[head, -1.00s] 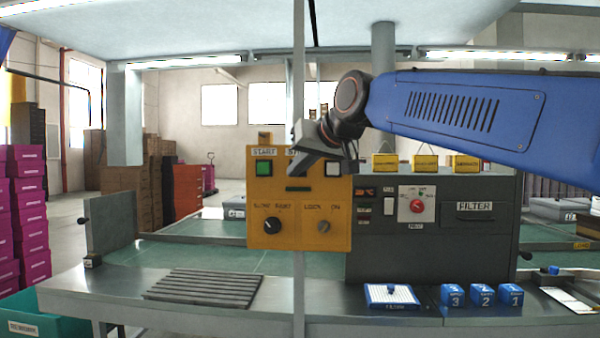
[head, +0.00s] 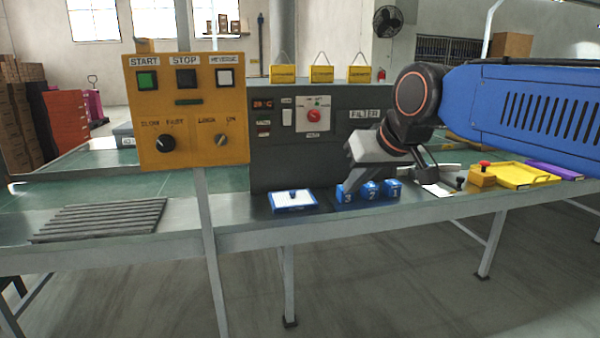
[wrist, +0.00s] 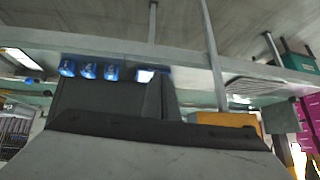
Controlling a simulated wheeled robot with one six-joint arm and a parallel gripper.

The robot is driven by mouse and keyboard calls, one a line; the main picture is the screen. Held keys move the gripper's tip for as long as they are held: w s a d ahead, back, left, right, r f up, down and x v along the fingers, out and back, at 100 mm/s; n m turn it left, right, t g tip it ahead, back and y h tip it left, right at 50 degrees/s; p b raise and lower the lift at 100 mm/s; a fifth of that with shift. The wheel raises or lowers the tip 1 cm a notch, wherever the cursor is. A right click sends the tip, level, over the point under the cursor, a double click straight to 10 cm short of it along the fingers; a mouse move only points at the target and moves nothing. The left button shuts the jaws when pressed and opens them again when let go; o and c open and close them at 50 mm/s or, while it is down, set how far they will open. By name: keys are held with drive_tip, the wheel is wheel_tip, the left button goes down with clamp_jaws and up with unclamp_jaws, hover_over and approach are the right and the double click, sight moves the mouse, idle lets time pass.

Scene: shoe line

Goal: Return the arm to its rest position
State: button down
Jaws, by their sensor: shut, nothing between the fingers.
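My blue arm (head: 540,105) reaches in from the right of the head view. Its dark wrist joint has an orange ring, and my grey gripper (head: 352,180) hangs below it, angled down and to the left. The gripper is shut and empty. In the picture it overlaps the dark filter cabinet (head: 275,160) and the blue numbered blocks (head: 370,191); I cannot tell how far in front of them it is. In the wrist view the gripper's grey body (wrist: 150,155) fills the lower part, and the scene appears upside down.
The yellow START/STOP panel (head: 190,110) stands on a post at left. The metal bench (head: 240,225) carries a ribbed grey mat (head: 100,220), a blue-and-white tray (head: 292,200), a red-topped button box (head: 483,176) and a yellow tray (head: 520,175). The floor in front is clear.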

drive_tip(key=s+d+f+m+g+h, duration=0.1)
drive_tip(key=s+d+f, duration=0.7)
drive_tip(key=s+f, duration=0.2)
drive_tip(key=s+d+f+m+g+h, duration=0.1)
drive_tip(key=s+d+f+m+h, duration=0.1)
drive_tip(key=s+d+f, duration=0.7)
wheel_tip(320, 180, down, 5)
drive_tip(key=shift+s+d+f+g, duration=0.1)
drive_tip(key=shift+s+d+g, duration=0.2)
drive_tip(key=shift+s, duration=0.7)
